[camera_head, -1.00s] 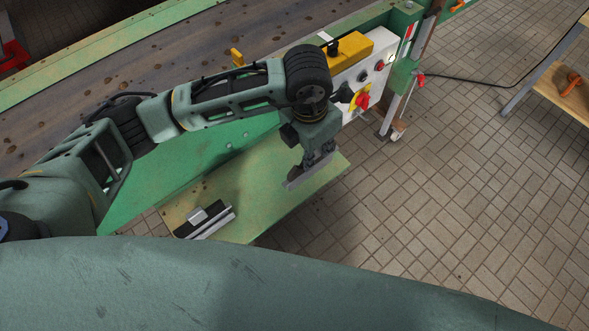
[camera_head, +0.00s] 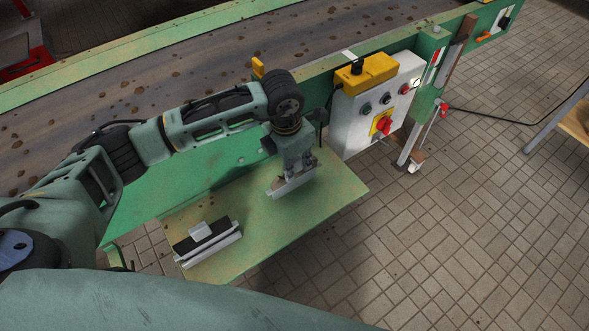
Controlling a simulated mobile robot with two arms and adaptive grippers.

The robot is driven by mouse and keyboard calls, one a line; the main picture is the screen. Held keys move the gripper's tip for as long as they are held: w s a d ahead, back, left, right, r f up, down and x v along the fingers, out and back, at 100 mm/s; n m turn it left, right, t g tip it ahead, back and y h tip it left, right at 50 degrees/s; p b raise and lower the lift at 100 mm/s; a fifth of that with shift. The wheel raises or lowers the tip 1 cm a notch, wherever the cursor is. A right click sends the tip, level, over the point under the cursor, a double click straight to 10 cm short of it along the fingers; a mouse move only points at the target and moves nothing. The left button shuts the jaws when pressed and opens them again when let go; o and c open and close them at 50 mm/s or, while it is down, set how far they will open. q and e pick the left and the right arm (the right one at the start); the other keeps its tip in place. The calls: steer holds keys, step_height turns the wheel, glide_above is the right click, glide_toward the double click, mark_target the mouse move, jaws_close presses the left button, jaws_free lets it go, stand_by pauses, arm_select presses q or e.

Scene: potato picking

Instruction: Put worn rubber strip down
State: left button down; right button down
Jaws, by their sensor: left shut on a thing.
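My left gripper (camera_head: 293,179) points down over the green shelf (camera_head: 330,199) beside the conveyor. It is shut on a thin grey strip (camera_head: 296,186), which I take for the worn rubber strip. The strip is at or just above the shelf's surface; I cannot tell whether it touches. The gripper hides part of the strip's upper edge. My right gripper is not in view.
A black and silver piece with a light block on it (camera_head: 207,242) lies on the shelf's left part. The conveyor belt (camera_head: 150,82) runs behind. A control box with a red switch (camera_head: 370,110) stands right of my left gripper. The shelf's right part is clear.

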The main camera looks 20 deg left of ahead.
arm_select(q)
steer(key=shift+f, duration=0.7)
steer(key=shift+r, duration=0.1)
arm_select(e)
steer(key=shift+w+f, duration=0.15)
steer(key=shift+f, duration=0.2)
arm_select(q)
steer(key=c, duration=1.7)
jaws_free()
steer(key=shift+c, duration=0.2)
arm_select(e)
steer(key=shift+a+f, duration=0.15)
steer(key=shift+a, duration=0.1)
